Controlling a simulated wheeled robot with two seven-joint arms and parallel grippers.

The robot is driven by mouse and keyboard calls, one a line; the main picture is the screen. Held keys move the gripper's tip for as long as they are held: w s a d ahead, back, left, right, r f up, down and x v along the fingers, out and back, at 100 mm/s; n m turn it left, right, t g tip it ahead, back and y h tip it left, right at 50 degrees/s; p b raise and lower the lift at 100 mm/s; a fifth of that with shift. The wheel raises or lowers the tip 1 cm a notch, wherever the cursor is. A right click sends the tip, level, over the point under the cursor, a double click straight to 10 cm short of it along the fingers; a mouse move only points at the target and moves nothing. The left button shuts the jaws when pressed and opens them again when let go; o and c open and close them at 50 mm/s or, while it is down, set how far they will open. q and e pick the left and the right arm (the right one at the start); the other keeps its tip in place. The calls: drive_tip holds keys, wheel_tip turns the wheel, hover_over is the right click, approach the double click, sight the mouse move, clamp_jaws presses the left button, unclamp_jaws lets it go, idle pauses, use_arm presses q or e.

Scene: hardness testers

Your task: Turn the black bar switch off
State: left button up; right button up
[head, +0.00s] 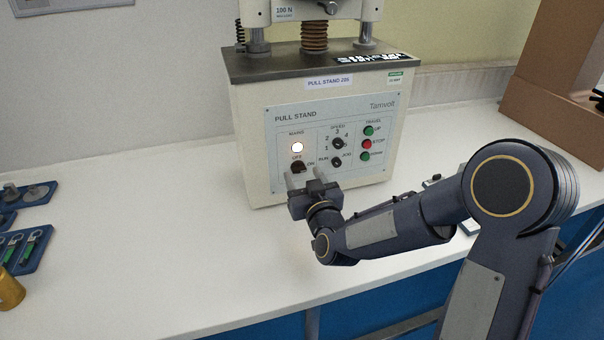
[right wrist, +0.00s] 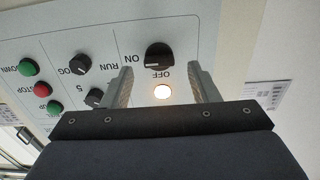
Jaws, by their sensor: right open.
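The black bar switch (head: 298,167) is at the lower left of the pull stand's front panel, with OFF above it and ON to its right. In the right wrist view, where the panel appears upside down, the switch (right wrist: 160,53) has a pale mark on its side toward ON. The round lamp (head: 297,147) above it is lit, and this lamp also shows in the wrist view (right wrist: 162,92). My right gripper (head: 304,177) is open and empty in front of the switch, its fingers on either side of it in the wrist view; contact cannot be told. My left gripper is out of view.
The pull stand (head: 245,150) stands on a white bench (head: 140,230). Two small dark knobs (head: 338,144) (head: 336,162) and green and red buttons (head: 367,144) are right of the switch. Blue trays (head: 40,190) lie far left; a brown box (head: 555,80) stands right.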

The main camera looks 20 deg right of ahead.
drive_tip(key=shift+w, duration=0.85)
drive_tip(key=c, duration=1)
